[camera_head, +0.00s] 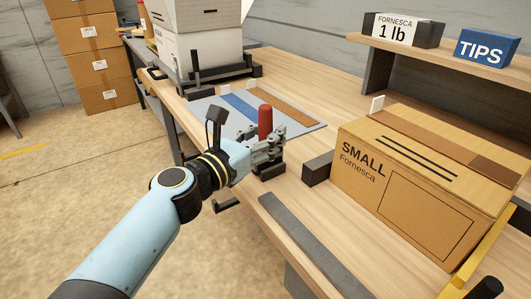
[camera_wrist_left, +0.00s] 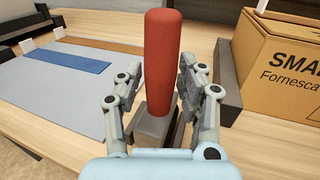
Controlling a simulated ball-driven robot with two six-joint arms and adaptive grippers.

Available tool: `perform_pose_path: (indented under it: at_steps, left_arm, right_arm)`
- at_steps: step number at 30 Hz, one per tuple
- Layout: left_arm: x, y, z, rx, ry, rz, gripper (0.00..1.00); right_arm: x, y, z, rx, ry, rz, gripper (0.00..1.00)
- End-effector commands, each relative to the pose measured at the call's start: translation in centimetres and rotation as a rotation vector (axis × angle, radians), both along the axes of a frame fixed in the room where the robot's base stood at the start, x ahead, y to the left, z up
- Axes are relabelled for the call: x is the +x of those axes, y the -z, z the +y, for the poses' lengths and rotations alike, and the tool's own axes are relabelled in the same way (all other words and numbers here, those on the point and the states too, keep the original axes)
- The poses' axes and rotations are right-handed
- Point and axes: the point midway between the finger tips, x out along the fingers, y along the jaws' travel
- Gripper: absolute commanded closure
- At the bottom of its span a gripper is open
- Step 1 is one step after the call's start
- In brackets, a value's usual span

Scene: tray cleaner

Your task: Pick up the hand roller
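The hand roller's upright red handle (camera_head: 265,122) rises above the table's front edge in the head view. In the left wrist view the red handle (camera_wrist_left: 162,60) stands in the middle, with a dark block (camera_wrist_left: 153,130) at its foot. The roller's lower part is mostly hidden. My left gripper (camera_head: 267,150) is at the handle, one finger on each side. In the left wrist view the fingers (camera_wrist_left: 160,85) are close to the handle. I cannot tell whether they touch or press it. My right gripper is not in view.
A cardboard box (camera_head: 420,180) marked SMALL stands to the right, with a dark block (camera_head: 318,169) beside it. A grey mat (camera_head: 205,108) with blue and brown strips lies behind the gripper. A shelf (camera_head: 440,57) stands behind. A dark strip (camera_head: 315,245) lies along the front edge.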

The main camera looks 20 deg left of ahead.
Motion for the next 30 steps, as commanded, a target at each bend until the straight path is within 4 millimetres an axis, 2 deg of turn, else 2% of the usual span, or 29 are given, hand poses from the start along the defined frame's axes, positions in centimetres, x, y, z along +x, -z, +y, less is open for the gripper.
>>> perform_pose_path:
  at_steps: [1,8,26,30]
  left_arm:
    - [0.0,0.0,0.0,0.000,0.000,0.000,0.70]
    - [0.0,0.0,0.0,0.000,0.000,0.000,1.00]
    - [0.0,-0.1,0.0,0.000,0.000,-0.001,1.00]
    - [0.0,-1.1,0.0,-0.001,0.000,-0.003,1.00]
  right_arm:
    - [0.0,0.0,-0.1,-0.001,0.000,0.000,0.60]
    - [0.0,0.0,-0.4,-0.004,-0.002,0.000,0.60]
    - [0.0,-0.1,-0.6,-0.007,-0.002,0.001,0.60]
    - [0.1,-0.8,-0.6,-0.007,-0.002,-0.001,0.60]
